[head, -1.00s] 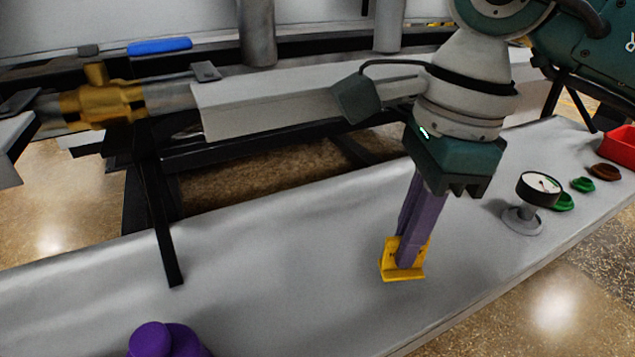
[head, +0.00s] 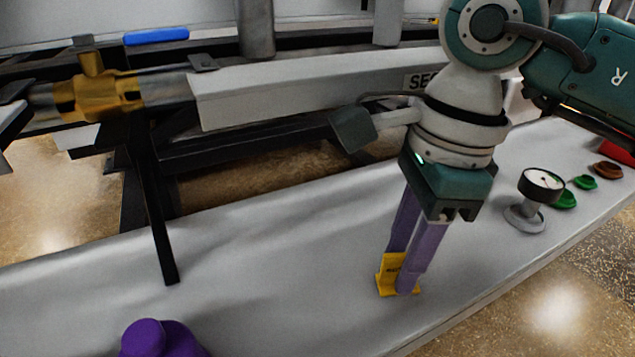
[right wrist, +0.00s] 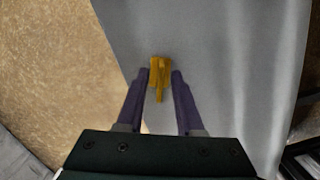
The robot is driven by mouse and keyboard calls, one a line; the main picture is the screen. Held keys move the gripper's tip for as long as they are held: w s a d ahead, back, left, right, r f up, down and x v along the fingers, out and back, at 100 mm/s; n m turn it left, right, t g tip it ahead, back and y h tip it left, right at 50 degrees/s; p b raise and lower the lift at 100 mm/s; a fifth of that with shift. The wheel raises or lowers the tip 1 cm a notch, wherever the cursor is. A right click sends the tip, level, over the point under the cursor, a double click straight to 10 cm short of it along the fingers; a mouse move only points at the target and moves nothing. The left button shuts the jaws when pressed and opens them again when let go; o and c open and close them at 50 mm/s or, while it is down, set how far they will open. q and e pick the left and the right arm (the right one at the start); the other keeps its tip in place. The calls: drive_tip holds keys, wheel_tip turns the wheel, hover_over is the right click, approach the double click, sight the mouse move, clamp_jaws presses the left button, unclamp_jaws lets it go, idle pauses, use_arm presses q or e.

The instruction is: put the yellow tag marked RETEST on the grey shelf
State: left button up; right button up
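The yellow tag (head: 389,272) stands upright on the long grey shelf (head: 290,255), not far from its front edge. Part of its dark lettering shows, too small and covered to read in full. My right gripper (head: 400,268) points down with its two purple fingers on either side of the tag. In the right wrist view, the tag (right wrist: 160,73) is between the fingers (right wrist: 160,73), with narrow gaps beside its thin upright part, so the gripper looks open. My left gripper is not in view.
A round gauge (head: 541,184) stands right of the tag, with green (head: 584,182) and brown (head: 607,170) pieces and a red container (head: 617,150) beyond. A purple object (head: 150,340) is at the lower left. A brass valve (head: 95,97) with blue handle is behind. The shelf's middle is clear.

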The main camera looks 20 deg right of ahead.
drive_tip(key=shift+r, duration=0.3)
wheel_tip(320, 180, up, 12)
drive_tip(key=d+p, duration=0.1)
drive_tip(key=p, duration=0.2)
drive_tip(key=shift+s+d+f+p, duration=0.2)
drive_tip(key=shift+p, duration=0.2)
